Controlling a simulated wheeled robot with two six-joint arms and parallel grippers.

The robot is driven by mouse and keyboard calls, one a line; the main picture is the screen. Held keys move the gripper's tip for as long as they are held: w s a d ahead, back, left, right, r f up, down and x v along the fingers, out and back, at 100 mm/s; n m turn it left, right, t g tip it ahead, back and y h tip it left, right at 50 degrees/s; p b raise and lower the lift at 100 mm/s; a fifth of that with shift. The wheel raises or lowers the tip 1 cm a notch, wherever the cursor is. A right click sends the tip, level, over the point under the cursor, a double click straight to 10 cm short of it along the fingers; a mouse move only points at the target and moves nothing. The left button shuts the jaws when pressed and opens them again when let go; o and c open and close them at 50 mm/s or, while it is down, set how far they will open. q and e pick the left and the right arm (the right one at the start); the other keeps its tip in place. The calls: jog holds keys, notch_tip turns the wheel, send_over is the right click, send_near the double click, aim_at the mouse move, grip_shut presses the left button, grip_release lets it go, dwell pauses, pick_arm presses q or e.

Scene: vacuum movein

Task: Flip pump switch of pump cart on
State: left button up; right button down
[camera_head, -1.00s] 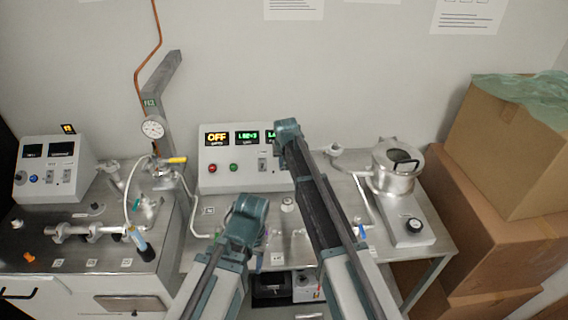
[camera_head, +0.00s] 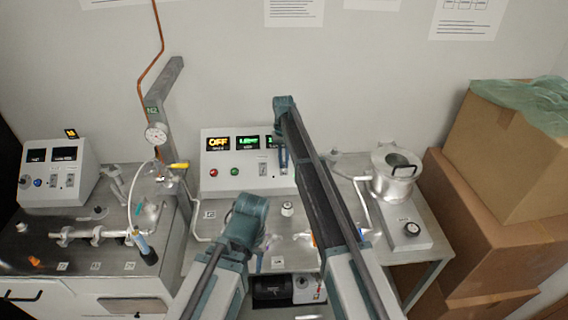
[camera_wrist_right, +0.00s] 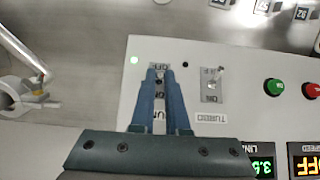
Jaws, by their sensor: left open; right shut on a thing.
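The pump cart's white control box (camera_head: 230,185) stands at the back of the cart, with lit displays; its left display (camera_head: 217,144) reads OFF. In the right wrist view, my right gripper (camera_wrist_right: 160,76) is shut on the pump switch, at a plate (camera_wrist_right: 159,66) with OFF and ON marks; the fingers hide most of the lever and its name label. A second toggle switch (camera_wrist_right: 213,82), labelled TURBO, is beside it. A small green lamp (camera_wrist_right: 134,60) is lit near the switch. My left gripper (camera_head: 262,258) is open, low over the cart's front, partly hidden by its own wrist.
A red button (camera_wrist_right: 309,91) and a green button (camera_wrist_right: 273,87) sit on the same panel. A metal chamber (camera_head: 396,175) stands on the cart's right side. Cardboard boxes (camera_head: 500,215) are stacked at the right. Another bench with a control box (camera_head: 58,172) is at the left.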

jog(key=shift+w+g, duration=0.15)
jog(key=shift+g, duration=0.25)
jog(key=c, duration=0.9)
grip_release()
jog(key=shift+r, duration=0.15)
jog(key=p+v, duration=1.3)
jog(key=shift+w+r, duration=0.15)
jog(key=shift+r, duration=0.1)
